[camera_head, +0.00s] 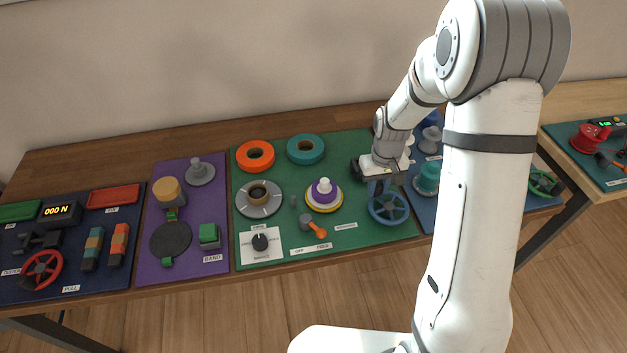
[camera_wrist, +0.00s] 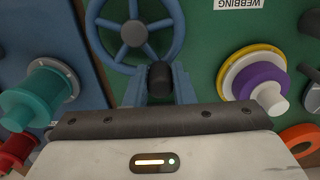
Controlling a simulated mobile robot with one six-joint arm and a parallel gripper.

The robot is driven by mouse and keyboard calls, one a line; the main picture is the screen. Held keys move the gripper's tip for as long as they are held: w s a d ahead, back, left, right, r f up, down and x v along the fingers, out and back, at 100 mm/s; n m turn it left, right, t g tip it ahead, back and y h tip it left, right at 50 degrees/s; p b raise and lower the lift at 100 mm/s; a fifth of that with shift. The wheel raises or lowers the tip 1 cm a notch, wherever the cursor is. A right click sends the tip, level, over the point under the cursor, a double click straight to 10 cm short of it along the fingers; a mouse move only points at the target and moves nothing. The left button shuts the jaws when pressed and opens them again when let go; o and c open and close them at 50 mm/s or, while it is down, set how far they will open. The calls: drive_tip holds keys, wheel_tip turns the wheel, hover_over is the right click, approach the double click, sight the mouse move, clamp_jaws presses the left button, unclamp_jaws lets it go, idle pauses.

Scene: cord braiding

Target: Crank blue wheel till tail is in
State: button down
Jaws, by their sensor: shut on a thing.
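The blue wheel (camera_head: 389,207), spoked with a grey hub, stands at the right front of the green board. It also shows at the top of the wrist view (camera_wrist: 136,34). My gripper (camera_head: 377,179) is at the wheel's upper left side and is shut on its crank handle. In the wrist view, a dark round knob (camera_wrist: 160,78) sits between two blue uprights, close in front of my gripper's dark edge. I cannot make out a cord tail in either view.
A yellow, purple and white spool (camera_head: 324,194) and an orange-handled lever (camera_head: 315,229) stand left of the wheel. A teal spool (camera_head: 428,178) stands close on its right, on the blue board. Orange (camera_head: 255,155) and teal (camera_head: 306,149) rings lie at the back.

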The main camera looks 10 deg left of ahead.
drive_tip(key=shift+w+d, duration=0.15)
drive_tip(key=c, duration=1.1)
unclamp_jaws()
drive_tip(key=shift+c, duration=0.2)
wheel_tip(320, 180, up, 7)
drive_tip(key=shift+r, duration=0.65)
drive_tip(key=s+d+r+m+t, duration=0.1)
drive_tip(key=s+r, duration=0.4)
drive_tip(key=s, duration=0.6)
drive_tip(key=s+d+r+m+t, duration=0.1)
drive_tip(key=s+d+r+m, duration=0.1)
drive_tip(key=s+r, duration=0.4)
drive_tip(key=s+d, duration=0.1)
drive_tip(key=s, duration=0.4)
drive_tip(key=shift+d+r+m+t+b, duration=0.25)
drive_tip(key=shift+d+m+t+b, duration=0.05)
drive_tip(key=shift+t, duration=0.1)
